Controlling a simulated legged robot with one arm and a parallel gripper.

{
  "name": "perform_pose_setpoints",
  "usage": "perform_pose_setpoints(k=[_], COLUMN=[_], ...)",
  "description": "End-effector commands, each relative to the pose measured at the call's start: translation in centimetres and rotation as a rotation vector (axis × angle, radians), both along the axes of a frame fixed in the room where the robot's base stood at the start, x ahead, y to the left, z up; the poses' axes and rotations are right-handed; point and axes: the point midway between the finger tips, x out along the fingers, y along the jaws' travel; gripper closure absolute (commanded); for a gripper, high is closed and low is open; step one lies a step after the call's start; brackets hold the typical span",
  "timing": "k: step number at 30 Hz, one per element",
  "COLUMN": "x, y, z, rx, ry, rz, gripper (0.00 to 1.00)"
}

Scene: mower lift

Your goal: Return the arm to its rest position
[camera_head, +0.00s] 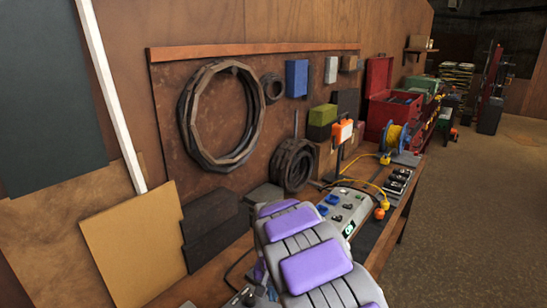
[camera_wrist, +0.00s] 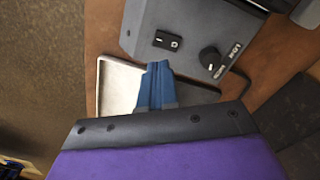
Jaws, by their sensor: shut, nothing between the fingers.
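My gripper (camera_wrist: 157,70) shows in the wrist view as two blue fingers pressed together, with nothing between them. It is over a pale shallow tray (camera_wrist: 113,92) on a brown wooden surface; I cannot tell how high above it. In the head view my arm (camera_head: 316,262), grey with purple pads, reaches over the workbench (camera_head: 220,270) from the bottom edge. My gripper is not visible there, hidden by the arm or out of frame.
A grey box with a rocker switch and a knob (camera_wrist: 190,32) is close beyond the fingers. In the head view, a control box (camera_head: 345,208), yellow cable reel (camera_head: 395,136) and red toolbox (camera_head: 378,76) are along the bench.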

Motion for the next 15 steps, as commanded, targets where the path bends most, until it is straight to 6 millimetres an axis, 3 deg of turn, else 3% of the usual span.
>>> perform_pose_setpoints(k=[6, 15], x=[-5.1, -14.2], y=[-5.2, -10.1], z=[5.3, 10.3], rx=[-0.023, -0.027], ry=[0.014, 0.055], rz=[-0.021, -0.019], gripper=[1.0, 1.0])
